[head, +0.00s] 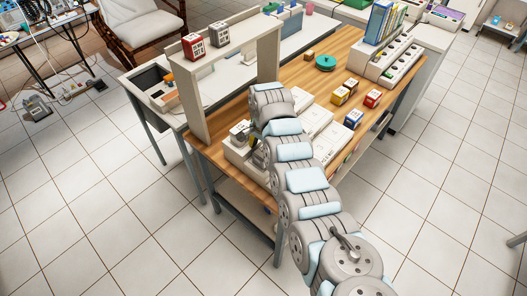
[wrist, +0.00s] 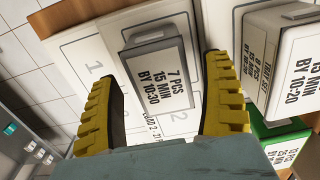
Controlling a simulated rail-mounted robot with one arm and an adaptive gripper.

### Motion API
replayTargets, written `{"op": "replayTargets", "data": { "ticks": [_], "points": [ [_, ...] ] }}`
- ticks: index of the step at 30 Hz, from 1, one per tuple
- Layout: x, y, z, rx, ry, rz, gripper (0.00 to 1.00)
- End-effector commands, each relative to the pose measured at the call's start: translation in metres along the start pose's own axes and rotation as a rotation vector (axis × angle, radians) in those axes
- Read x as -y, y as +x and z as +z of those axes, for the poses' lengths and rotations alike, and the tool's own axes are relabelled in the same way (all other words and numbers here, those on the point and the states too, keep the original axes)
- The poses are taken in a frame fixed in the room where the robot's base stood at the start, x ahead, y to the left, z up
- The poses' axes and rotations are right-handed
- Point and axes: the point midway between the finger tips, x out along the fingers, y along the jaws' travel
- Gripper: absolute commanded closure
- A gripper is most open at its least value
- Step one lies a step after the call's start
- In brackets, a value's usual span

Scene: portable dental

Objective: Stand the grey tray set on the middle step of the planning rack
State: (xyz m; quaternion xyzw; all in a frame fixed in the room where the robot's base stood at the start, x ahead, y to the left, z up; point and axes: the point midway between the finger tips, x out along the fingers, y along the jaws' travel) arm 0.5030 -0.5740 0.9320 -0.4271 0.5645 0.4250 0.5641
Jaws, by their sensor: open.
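In the wrist view a grey box-shaped tray set (wrist: 157,76), labelled "7 PCS 15 MIN BY 10:30", is over a white panel (wrist: 78,50) printed with outlines and the numbers 1 and 2. My gripper (wrist: 156,68) is open, its yellow fingers on either side of the grey set, with visible gaps. I cannot tell how far above the panel the set is. In the head view my arm partly hides the gripper area. I cannot make out the middle step of the planning rack for certain.
A beige set (wrist: 290,62) and a green one (wrist: 285,150) are close right of my gripper. In the head view, red (head: 193,46) and grey (head: 219,33) blocks sit on a tall shelf. Yellow, red (head: 372,98) and blue (head: 353,118) blocks stand on the wooden table (head: 330,85).

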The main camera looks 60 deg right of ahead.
Motion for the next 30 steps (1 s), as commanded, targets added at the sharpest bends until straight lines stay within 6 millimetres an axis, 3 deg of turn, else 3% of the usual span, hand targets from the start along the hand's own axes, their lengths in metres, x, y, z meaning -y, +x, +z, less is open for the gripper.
{"op": "replayTargets", "data": {
  "ticks": [21, 30],
  "points": [
    [0.0, -0.103, 0.0, 0.001, -0.001, 0.0, 0.19],
    [0.0, -0.115, 0.001, 0.001, -0.001, 0.001, 0.19]
  ]
}}
